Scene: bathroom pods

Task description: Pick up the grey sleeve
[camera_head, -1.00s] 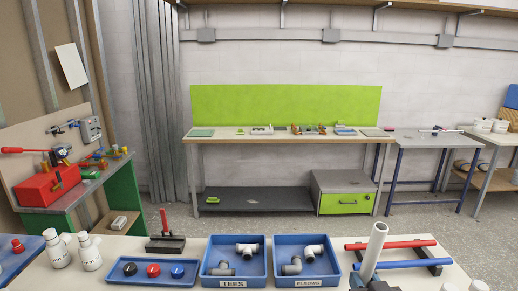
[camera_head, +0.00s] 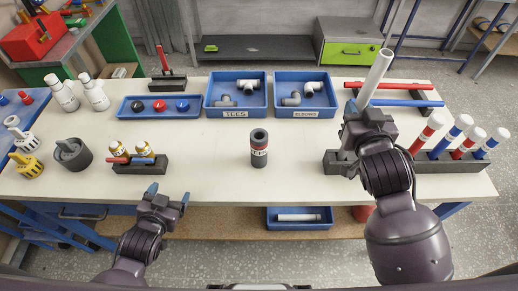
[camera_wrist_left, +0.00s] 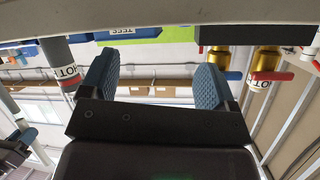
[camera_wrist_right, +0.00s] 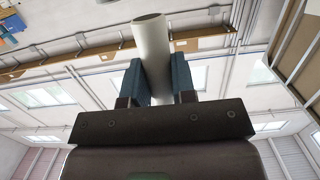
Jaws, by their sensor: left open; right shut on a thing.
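A dark grey hollow sleeve (camera_head: 259,150) with a red band and a white label stands upright on the white bench, near the middle. A grey tube with a "HOT" label (camera_wrist_left: 62,65), which looks like the same sleeve, shows at the left of the left wrist view. My left gripper (camera_head: 168,197) is open and empty at the bench's front edge, left of the sleeve and apart from it. Its spread fingers (camera_wrist_left: 155,85) show in the left wrist view. My right gripper (camera_head: 362,112) is shut on a white pipe (camera_head: 377,75), held tilted at the right; the pipe also shows in the right wrist view (camera_wrist_right: 150,45).
Blue trays of tees (camera_head: 217,102) and elbows (camera_head: 314,110) stand behind the sleeve. A dark block with two brass valves (camera_head: 140,167) is at the left, and a rack of red and blue capped tubes (camera_head: 447,165) at the right. The bench around the sleeve is clear.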

